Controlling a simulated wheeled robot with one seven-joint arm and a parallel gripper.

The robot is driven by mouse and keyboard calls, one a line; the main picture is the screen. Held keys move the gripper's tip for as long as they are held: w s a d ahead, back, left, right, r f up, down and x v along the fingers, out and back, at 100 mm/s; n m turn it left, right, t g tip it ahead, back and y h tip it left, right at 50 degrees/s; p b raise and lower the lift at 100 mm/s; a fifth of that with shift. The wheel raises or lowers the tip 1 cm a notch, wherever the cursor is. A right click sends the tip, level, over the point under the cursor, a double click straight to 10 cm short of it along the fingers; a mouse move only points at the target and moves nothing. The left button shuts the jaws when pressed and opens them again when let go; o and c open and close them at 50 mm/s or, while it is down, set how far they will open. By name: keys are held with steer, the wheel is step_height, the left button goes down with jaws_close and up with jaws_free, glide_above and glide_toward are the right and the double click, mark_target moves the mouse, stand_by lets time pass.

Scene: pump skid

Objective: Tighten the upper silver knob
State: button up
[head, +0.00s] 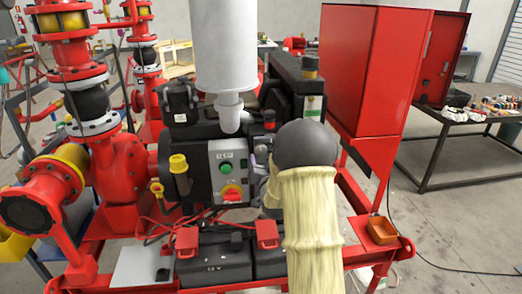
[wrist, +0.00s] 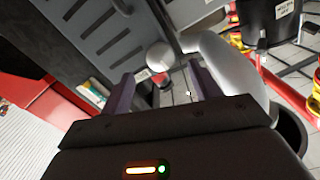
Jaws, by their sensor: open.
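In the wrist view a round silver knob (wrist: 160,55) shows just beyond the fingertips, in front of a dark louvred panel. The fingers look apart from the knob. In the head view my arm covers most of the gripper and the knob area, right of the control panel (head: 228,172).
A white cylinder (head: 223,45) stands above the engine; a pale rounded pipe (wrist: 228,65) is close to the right finger. A red cabinet (head: 370,70) is at the right. Batteries (head: 215,260) and red cables lie below. A small orange tray (head: 382,230) sits on the red frame.

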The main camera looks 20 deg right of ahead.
mark_target(261, 152)
steer(key=p+x, duration=0.1)
steer(key=x, duration=0.4)
steer(key=shift+r, duration=0.1)
steer(key=shift+w+d+p, duration=0.15)
steer(key=shift+w+p, duration=0.2)
steer(key=shift+w, duration=0.35)
steer(key=c, duration=1)
steer(key=shift+o, duration=0.2)
